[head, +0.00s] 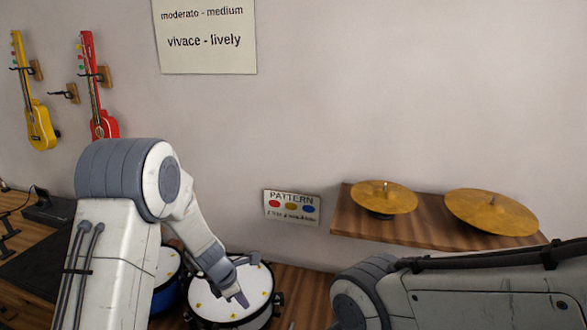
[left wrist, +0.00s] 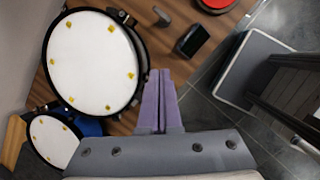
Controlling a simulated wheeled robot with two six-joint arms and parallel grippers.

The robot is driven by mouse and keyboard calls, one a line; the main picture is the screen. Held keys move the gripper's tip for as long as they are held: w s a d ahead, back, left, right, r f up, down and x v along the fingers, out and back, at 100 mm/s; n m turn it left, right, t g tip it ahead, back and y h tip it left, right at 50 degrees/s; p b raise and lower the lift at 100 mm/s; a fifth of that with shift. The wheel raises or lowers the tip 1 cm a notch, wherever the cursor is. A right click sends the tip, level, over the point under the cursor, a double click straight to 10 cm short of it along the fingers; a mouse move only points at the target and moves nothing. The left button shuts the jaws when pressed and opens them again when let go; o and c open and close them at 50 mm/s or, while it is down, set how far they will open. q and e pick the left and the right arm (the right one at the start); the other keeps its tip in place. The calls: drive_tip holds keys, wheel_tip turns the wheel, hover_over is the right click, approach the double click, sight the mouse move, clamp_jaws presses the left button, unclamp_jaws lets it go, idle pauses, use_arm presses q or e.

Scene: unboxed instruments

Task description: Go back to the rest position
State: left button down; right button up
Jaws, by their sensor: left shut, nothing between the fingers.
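My left gripper (head: 240,298) is shut and empty, pointing down over a white-topped drum (head: 222,310) in the head view. In the left wrist view its two purple-grey fingers (left wrist: 160,78) are together, beside the right rim of the large drum (left wrist: 92,62). I cannot tell whether they touch the drum. My right arm comes in from the right in the head view, below the cymbal shelf. Its gripper is out of view.
A wooden shelf (head: 350,220) holds two cymbals (head: 384,195) (head: 491,211) at the right. A pattern sign (head: 291,207) and yellow and red guitars (head: 40,126) (head: 103,124) are on the wall. A dark device (left wrist: 192,40) stands near the fingers. A smaller drum (left wrist: 52,140) is at lower left.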

use_arm(q)
drive_tip(key=s+d+r+m+g+b, duration=0.25)
drive_tip(key=s+d+r+m, duration=0.45)
drive_tip(key=s+d+m, duration=0.7)
drive_tip(key=s+a+r+m+b, duration=0.1)
drive_tip(key=s+a+m, duration=0.1)
drive_tip(key=s+m, duration=0.6)
drive_tip(key=s+a+r+m+y+b, duration=0.1)
drive_tip(key=s+a+m+b, duration=0.1)
drive_tip(key=s+m, duration=0.6)
drive_tip(key=shift+r+m+y+b, duration=0.15)
drive_tip(key=shift+m+y+b, duration=0.15)
drive_tip(key=shift+m, duration=0.2)
use_arm(e)
wheel_tip(320, 180, down, 7)
use_arm(q)
drive_tip(key=shift+a, duration=0.1)
